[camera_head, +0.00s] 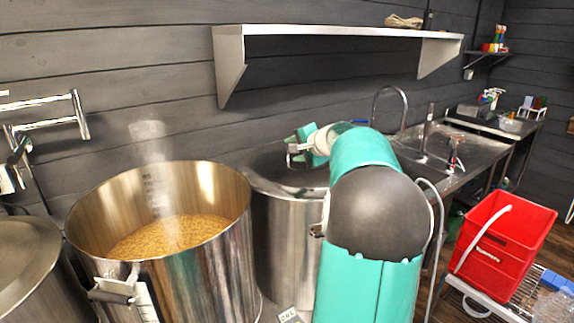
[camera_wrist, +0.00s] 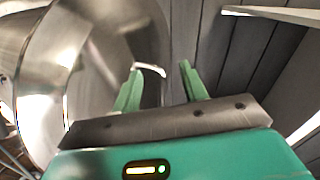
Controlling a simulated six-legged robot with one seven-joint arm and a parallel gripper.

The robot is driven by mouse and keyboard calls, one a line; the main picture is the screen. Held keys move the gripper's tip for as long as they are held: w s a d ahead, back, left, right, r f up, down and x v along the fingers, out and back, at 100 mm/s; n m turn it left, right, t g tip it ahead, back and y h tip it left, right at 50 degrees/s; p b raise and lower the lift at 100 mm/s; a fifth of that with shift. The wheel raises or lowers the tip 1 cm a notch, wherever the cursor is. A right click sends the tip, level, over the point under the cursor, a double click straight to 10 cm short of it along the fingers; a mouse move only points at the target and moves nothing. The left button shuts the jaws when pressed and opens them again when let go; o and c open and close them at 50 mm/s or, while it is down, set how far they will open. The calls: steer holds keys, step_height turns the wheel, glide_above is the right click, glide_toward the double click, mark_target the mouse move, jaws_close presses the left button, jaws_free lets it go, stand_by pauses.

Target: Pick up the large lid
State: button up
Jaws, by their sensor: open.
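The large lid appears as a broad shiny metal disc (camera_wrist: 108,45) in the wrist view, with a small pale handle (camera_wrist: 150,70). In the head view it seems to be the dark top (camera_head: 268,166) of the middle steel pot (camera_head: 282,235), partly hidden by my arm. My gripper (camera_head: 302,143) is over the back of that pot. In the wrist view my gripper (camera_wrist: 160,68) is open, with its two green fingers apart. The handle shows between the fingertips, nearer the left one. Contact cannot be told.
An open steel pot of grain (camera_head: 170,238) stands to the left, with another round metal top (camera_head: 22,250) beyond it. A wall shelf (camera_head: 330,31) hangs above. A sink counter (camera_head: 450,145) and red crate (camera_head: 504,240) are at right.

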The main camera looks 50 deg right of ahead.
steer(key=s+d+m+h, duration=0.25)
steer(key=s+d, duration=0.25)
steer(key=d, duration=0.5)
steer(key=shift+m+t, duration=0.25)
steer(key=shift+t, duration=0.05)
steer(key=x, duration=0.8)
steer(key=shift+d+f, duration=0.15)
steer(key=shift+f, duration=0.1)
steer(key=shift+x, duration=2.75)
steer(key=shift+s+d+f, duration=0.1)
jaws_close()
